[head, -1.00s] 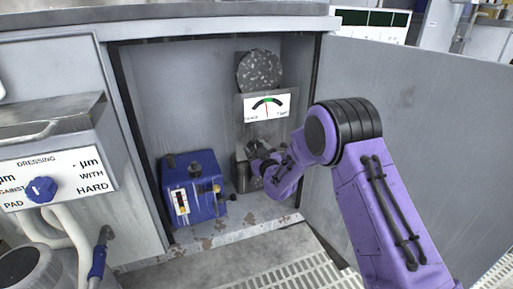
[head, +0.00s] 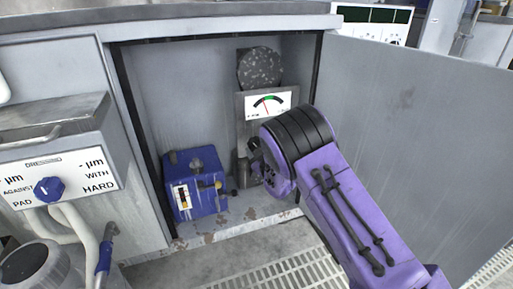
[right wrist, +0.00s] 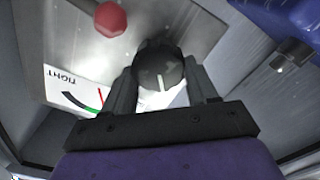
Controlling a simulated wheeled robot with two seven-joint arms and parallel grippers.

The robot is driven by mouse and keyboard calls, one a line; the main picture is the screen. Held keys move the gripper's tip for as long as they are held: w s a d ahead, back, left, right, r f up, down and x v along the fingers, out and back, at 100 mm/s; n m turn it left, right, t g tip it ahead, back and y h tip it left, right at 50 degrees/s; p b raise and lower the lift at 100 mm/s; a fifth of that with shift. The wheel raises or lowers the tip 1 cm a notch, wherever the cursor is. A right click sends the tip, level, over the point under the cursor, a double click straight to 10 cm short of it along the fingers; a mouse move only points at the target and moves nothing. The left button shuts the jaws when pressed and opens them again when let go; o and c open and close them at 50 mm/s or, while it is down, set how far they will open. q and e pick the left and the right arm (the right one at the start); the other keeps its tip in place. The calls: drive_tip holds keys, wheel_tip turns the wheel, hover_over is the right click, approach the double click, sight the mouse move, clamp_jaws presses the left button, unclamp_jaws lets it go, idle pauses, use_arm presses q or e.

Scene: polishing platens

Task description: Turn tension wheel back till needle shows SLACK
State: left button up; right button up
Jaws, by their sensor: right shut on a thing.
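The tension gauge (head: 283,101) is a white dial with a black arc, a green middle band and a red needle, inside the open cabinet. Its needle leans slightly left of upright in the head view. In the right wrist view the gauge (right wrist: 62,80) is upside down, with TIGHT readable and SLACK hidden. The dark round wheel (right wrist: 158,66) with a white mark sits between the fingers of my right gripper (right wrist: 163,84), which is shut on it. My left gripper is not in view.
A blue box (head: 196,184) stands on the cabinet floor left of my gripper. A dark speckled disc (head: 259,68) is above the gauge. A red knob (right wrist: 110,19) is close to the wheel. The open cabinet door (head: 420,140) bounds the right side.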

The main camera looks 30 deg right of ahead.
drive_tip(key=shift+f, duration=0.15)
drive_tip(key=o, duration=1.1)
drive_tip(key=shift+c, duration=0.2)
drive_tip(key=p+v, duration=0.3)
drive_tip(key=v, duration=0.7)
drive_tip(key=shift+s, duration=0.3)
drive_tip(key=shift+a, duration=0.1)
